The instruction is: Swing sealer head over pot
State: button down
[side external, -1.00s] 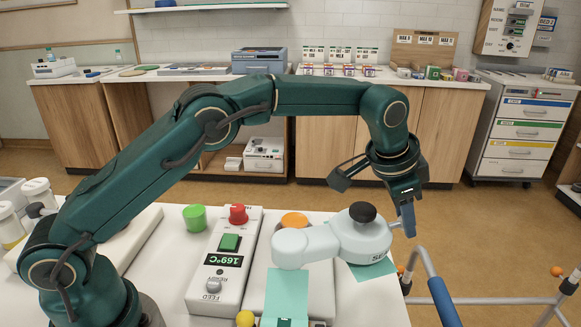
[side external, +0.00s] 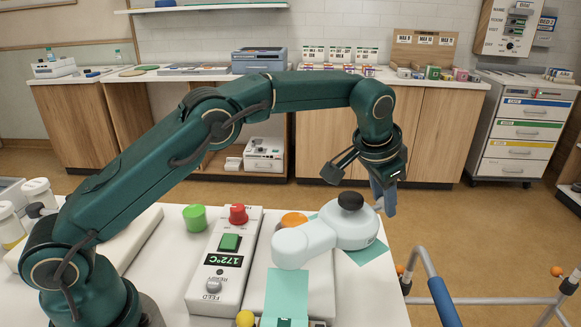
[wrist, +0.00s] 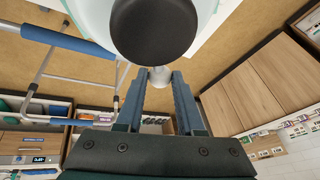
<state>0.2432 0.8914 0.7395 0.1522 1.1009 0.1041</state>
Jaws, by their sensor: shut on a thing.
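The sealer head (side external: 345,232) is a pale blue rounded arm with a black knob (side external: 351,201) on top. It reaches right from its pivot end over the white base (side external: 318,290). My gripper (side external: 384,203) is at its outer end, shut on a short pale handle (wrist: 160,77) that sticks out from the head. The wrist view shows the handle between my two blue-grey fingers (wrist: 158,95). An orange round thing (side external: 294,219), perhaps the pot's top, shows behind the head's arm. Its lower part is hidden, so I cannot tell what it is.
A white control box (side external: 225,265) with a red knob, a green button and a display reading 172°C stands left of the base. A teal sheet (side external: 285,294) lies in front. A walker frame (side external: 440,297) stands to the right.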

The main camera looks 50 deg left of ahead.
jog(key=s+a+n+g+y, duration=0.1)
jog(key=s+a+n+y, duration=0.1)
jog(key=a+n, duration=0.3)
jog(key=s+a+n+g+y, duration=0.1)
jog(key=s+a+n, duration=0.2)
jog(key=a, duration=0.9)
jog(key=shift+s+n+y, duration=0.25)
jog(key=shift+n+y, duration=0.15)
jog(key=shift+n, duration=1)
jog(key=shift+a, duration=0.15)
jog(key=c, duration=0.5)
grip_release()
jog(key=shift+c, duration=0.2)
jog(key=shift+v, duration=2.6)
